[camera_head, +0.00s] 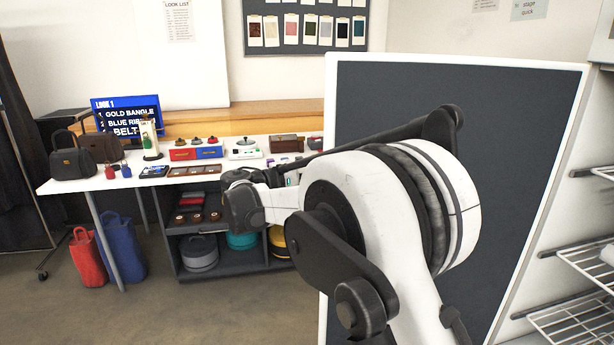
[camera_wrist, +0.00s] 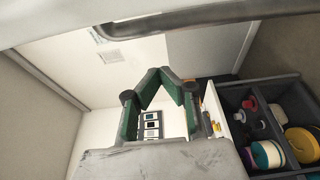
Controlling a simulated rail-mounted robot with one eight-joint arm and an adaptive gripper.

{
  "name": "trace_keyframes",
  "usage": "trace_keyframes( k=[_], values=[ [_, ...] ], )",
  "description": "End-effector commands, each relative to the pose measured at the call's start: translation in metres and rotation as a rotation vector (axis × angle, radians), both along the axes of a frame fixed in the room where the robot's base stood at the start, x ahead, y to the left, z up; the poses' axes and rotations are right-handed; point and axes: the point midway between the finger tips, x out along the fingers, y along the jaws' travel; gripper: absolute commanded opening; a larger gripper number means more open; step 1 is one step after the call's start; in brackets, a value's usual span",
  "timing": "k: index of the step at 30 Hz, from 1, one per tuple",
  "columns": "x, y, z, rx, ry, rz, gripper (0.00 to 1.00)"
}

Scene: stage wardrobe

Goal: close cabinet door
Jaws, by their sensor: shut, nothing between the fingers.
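The cabinet door appears to be the large dark grey panel with a white rim (camera_head: 500,150) at the right of the head view. It stands upright and swung out beside wire shelves. My arm crosses in front of it and hides its middle and lower left. My gripper (camera_wrist: 166,74) shows in the wrist view with its green and black fingers together at the tips, holding nothing. In the head view I cannot make out the fingers. I cannot tell whether my gripper touches the door. No handle is clearly visible.
Wire shelves (camera_head: 585,268) are at the right. A white table (camera_head: 105,183) with bags and boxes stands at the left. A dark shelf unit (camera_head: 240,262) below it also shows in the wrist view (camera_wrist: 285,92). Red (camera_head: 87,258) and blue (camera_head: 122,250) bags stand on the floor.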

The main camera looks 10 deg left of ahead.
Motion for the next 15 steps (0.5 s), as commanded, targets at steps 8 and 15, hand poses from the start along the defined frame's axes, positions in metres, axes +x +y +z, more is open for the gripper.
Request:
trace_keyframes(
  k=[8,15],
  values=[
    [-0.014,-0.020,0.000,0.000,0.000,0.000,0.00],
    [-0.026,-0.026,0.000,0.000,0.000,0.000,0.00]
  ],
)
